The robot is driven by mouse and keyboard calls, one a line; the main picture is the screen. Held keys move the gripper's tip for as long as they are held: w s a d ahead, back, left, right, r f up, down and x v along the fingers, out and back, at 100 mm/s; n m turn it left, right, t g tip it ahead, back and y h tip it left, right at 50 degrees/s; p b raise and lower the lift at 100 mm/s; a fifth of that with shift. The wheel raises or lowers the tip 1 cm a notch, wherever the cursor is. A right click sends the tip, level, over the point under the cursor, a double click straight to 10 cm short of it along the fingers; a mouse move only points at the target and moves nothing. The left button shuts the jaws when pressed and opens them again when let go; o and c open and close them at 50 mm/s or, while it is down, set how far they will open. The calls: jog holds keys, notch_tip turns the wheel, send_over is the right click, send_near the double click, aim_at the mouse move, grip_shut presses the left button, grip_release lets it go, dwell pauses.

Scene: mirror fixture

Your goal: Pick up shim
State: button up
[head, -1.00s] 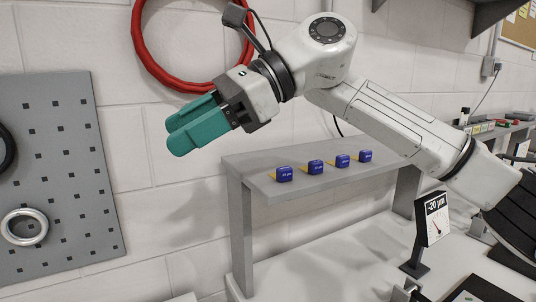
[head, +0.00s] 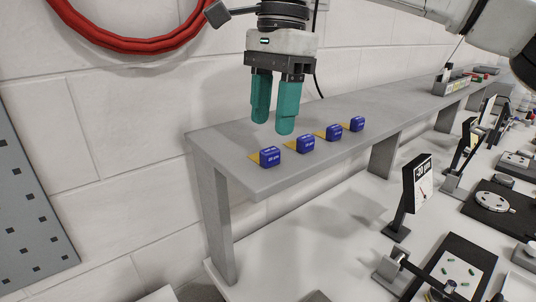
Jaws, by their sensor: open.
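Several small blue blocks with white lettering and yellow wedge-shaped pieces at their left sides stand in a row on a grey shelf (head: 320,122). The front-left block (head: 270,156) has a yellow shim (head: 254,157) beside it. The others are a second block (head: 305,144), a third block (head: 333,132) and a far block (head: 356,124). The lettering is too small for me to read with certainty. My gripper (head: 273,128) points down with two green fingers apart and nothing between them. It is above the shelf, behind the two nearest blocks as seen here.
More gauges and fixtures are at the right. A red hose (head: 130,42) hangs on the wall. The shelf's left end is bare.

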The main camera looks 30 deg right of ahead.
aim_at(270, 149)
jog(key=shift+s+a+f+p, duration=0.15)
jog(key=shift+f+p, duration=0.15)
jog(key=shift+f, duration=1)
jog(key=shift+s+a+f+p, duration=0.15)
jog(key=shift+f+p, duration=0.15)
jog(key=shift+f, duration=1)
jog(key=shift+c, duration=0.4)
grip_shut()
